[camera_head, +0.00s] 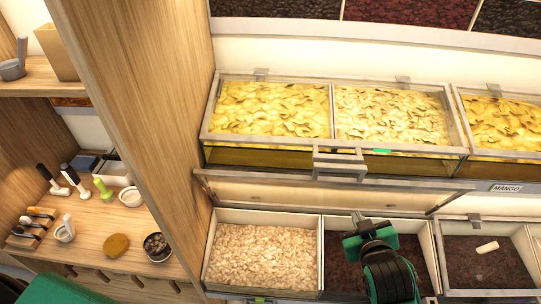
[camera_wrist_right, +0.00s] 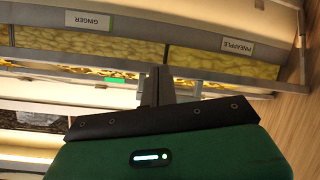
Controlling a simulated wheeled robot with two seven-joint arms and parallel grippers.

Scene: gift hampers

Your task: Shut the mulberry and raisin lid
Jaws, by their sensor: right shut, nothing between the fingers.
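The wide metal-framed lid (camera_head: 270,190) stands raised over two lower bins, one with pale flaky pieces (camera_head: 262,257) and one with dark pieces (camera_head: 340,262). No label on these bins is readable. My right gripper (camera_head: 357,218) is shut and empty, over the back part of the dark bin and close to the lid's lower edge. I cannot tell whether it touches the lid. In the right wrist view its closed fingers (camera_wrist_right: 157,78) point toward the bin fronts. My left gripper is not in view.
A metal handle (camera_head: 340,164) juts out between the raised lid and the closed upper bins (camera_head: 270,108) of yellow fruit. A wooden side panel (camera_head: 150,80) stands left. Another dark bin (camera_head: 485,262) holds a white scoop (camera_head: 487,247). Left shelves hold small tools.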

